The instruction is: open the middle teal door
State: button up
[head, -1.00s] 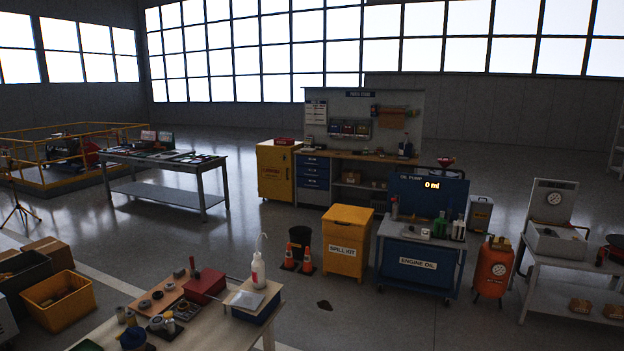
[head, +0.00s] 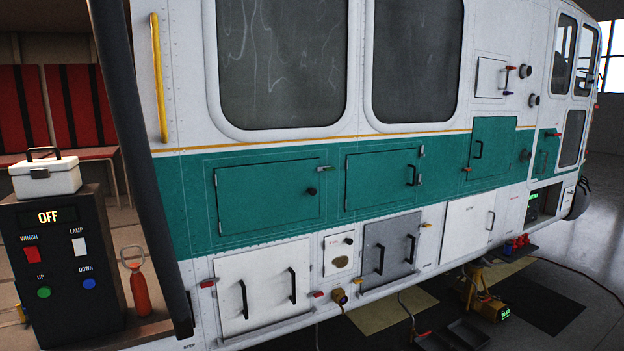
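The middle teal door (head: 380,180) is a flat panel in the green band on the helicopter's white side, in the head view. It looks closed, flush with the band. A black handle (head: 412,175) stands on its right part, and a small latch (head: 421,151) sits at its upper right edge. Another teal door (head: 262,198) with a round black knob (head: 312,191) is to its left and looks closed. A further teal door (head: 494,145) with a black handle (head: 478,149) is to its right. My gripper is not in view.
White hatches (head: 265,290) and a grey hatch (head: 390,247) with black handles lie below the band. A control box (head: 68,265) reading OFF and a red bottle (head: 140,290) stand at left. Trays and a yellow device (head: 484,300) are on the floor at right.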

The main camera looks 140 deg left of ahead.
aim_at(377, 178)
jog(key=u, duration=3.9)
jog(key=i+u, duration=0.2)
jog(key=k+l, duration=0.05)
jog(key=k, duration=0.05)
